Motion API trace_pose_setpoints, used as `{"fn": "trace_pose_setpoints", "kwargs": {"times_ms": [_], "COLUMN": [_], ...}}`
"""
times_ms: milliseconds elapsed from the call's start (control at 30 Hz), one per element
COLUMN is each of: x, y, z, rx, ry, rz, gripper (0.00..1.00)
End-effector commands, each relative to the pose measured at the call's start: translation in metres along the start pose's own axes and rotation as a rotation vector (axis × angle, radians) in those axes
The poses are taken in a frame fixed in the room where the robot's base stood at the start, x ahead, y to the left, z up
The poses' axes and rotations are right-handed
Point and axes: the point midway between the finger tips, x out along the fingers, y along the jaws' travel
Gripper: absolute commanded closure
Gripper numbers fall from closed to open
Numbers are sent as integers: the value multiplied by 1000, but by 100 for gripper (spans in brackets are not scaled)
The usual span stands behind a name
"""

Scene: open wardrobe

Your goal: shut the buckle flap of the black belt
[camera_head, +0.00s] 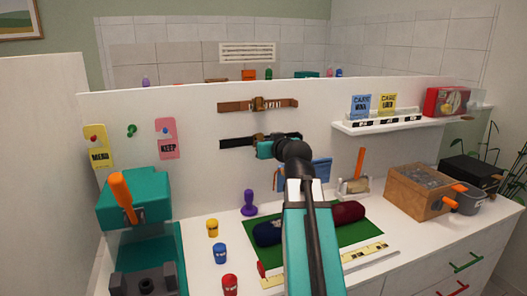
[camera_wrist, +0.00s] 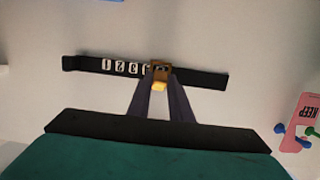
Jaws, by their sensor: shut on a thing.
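The black belt (camera_head: 234,143) is mounted level on the white back panel, below a brown belt. In the wrist view the black belt (camera_wrist: 200,77) runs across the picture, with white marked tiles left of its buckle. The brass-brown buckle flap (camera_wrist: 162,68) sits at the belt's middle. My gripper (camera_wrist: 160,87) reaches the buckle, its fingertips shut on a small yellow part of the flap. In the head view my gripper (camera_head: 264,149) is at the black belt, and my wrist covers part of the belt and buckle. The flap's exact angle cannot be told.
The brown belt (camera_head: 258,104) hangs just above. A white shelf (camera_head: 410,119) with cards is at right. Below are a green mat (camera_head: 310,258) with dark rolls, small coloured jars and a purple stamp (camera_head: 249,203). A teal machine (camera_head: 135,205) stands left, a wooden box (camera_head: 420,190) right.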

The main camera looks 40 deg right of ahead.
Motion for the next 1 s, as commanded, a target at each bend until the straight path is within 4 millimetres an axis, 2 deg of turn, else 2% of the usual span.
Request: {"fn": "trace_pose_setpoints", "kwargs": {"times_ms": [33, 1000], "x": [2, 11], "y": [0, 0], "z": [5, 16], "rx": [0, 1], "ry": [14, 244], "rz": [0, 0], "gripper": [100, 100]}}
